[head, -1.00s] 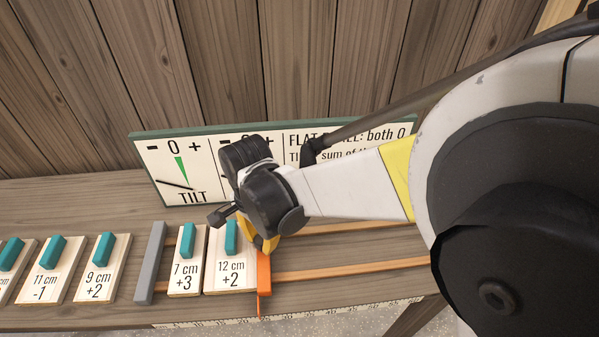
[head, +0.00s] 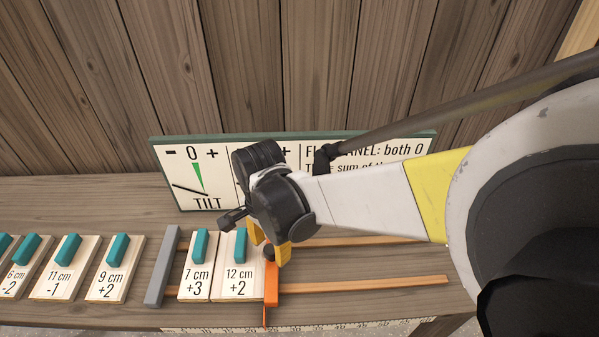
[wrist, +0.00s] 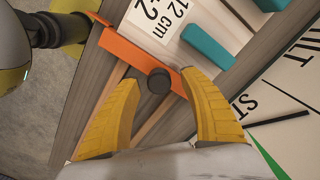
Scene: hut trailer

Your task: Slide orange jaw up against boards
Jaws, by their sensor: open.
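The orange jaw (head: 271,285) is a bar with a dark round knob, standing across the wooden rails at the right end of the boards. The 7 cm +3 board (head: 196,280) and 12 cm +2 board (head: 237,284) lie side by side between it and the grey jaw (head: 163,267). The orange jaw is very close to the 12 cm board's right edge; I cannot tell if they touch. My gripper (head: 270,254) is open. In the wrist view its yellow fingers (wrist: 160,80) stand either side of the knob (wrist: 159,81), with small gaps visible.
Several more boards with teal handles, including the 9 cm +2 board (head: 113,286), lie left of the grey jaw. The TILT sign (head: 205,165) stands behind, partly hidden by my arm. The rails (head: 380,285) are clear to the right.

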